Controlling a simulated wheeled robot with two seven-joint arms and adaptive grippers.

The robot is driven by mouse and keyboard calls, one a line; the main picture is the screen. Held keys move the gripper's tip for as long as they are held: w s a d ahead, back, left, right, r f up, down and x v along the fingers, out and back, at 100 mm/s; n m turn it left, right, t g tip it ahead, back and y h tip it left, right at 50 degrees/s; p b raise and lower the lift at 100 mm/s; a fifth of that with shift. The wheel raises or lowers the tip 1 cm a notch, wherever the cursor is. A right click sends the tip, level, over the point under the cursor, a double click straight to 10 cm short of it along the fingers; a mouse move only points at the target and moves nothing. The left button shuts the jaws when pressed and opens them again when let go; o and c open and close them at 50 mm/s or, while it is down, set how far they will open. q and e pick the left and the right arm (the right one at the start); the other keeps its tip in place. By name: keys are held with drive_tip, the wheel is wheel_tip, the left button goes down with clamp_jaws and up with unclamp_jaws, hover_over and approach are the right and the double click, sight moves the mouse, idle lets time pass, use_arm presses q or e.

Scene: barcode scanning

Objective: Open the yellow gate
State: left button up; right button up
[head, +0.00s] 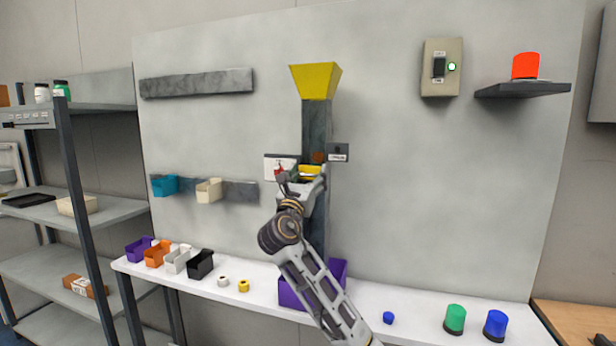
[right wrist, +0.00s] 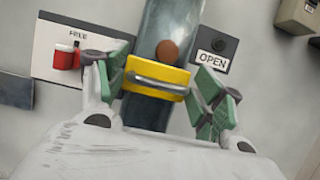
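The yellow gate (right wrist: 158,70) is a small block with a grey bar handle across the grey chute (right wrist: 168,28). In the head view the gate (head: 311,170) shows just above my right gripper (head: 300,182). My right gripper (right wrist: 162,88) is open, with its green-padded fingers on either side of the gate. The left finger is close to the gate's left end; I cannot tell whether it touches. A brown round item (right wrist: 168,50) shows in the chute just above the gate. My left gripper is not in view.
A white panel with a red part (right wrist: 66,56) is left of the chute, close to the left finger. A sign reading OPEN (right wrist: 212,66) is on the right. A yellow funnel (head: 315,78) tops the chute; a purple bin (head: 290,292) stands below on the white table (head: 415,312).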

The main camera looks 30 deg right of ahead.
drive_tip(key=c, duration=1)
drive_tip(key=shift+o, duration=0.2)
drive_tip(key=shift+s+a+p, duration=0.3)
drive_tip(key=shift+a+p, duration=0.1)
drive_tip(key=shift+s+a+p, duration=1.05)
drive_tip(key=shift+s+a, duration=0.4)
drive_tip(key=shift+a, duration=0.2)
drive_tip(key=shift+s+a, duration=0.1)
drive_tip(key=shift+c, duration=0.8)
drive_tip(key=o, duration=1.6)
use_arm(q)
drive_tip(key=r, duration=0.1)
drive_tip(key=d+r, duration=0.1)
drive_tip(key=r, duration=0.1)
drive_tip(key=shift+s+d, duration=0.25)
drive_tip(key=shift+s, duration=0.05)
use_arm(e)
drive_tip(key=shift+o, duration=0.2)
drive_tip(key=v, duration=1.2)
drive_tip(key=shift+s, duration=0.2)
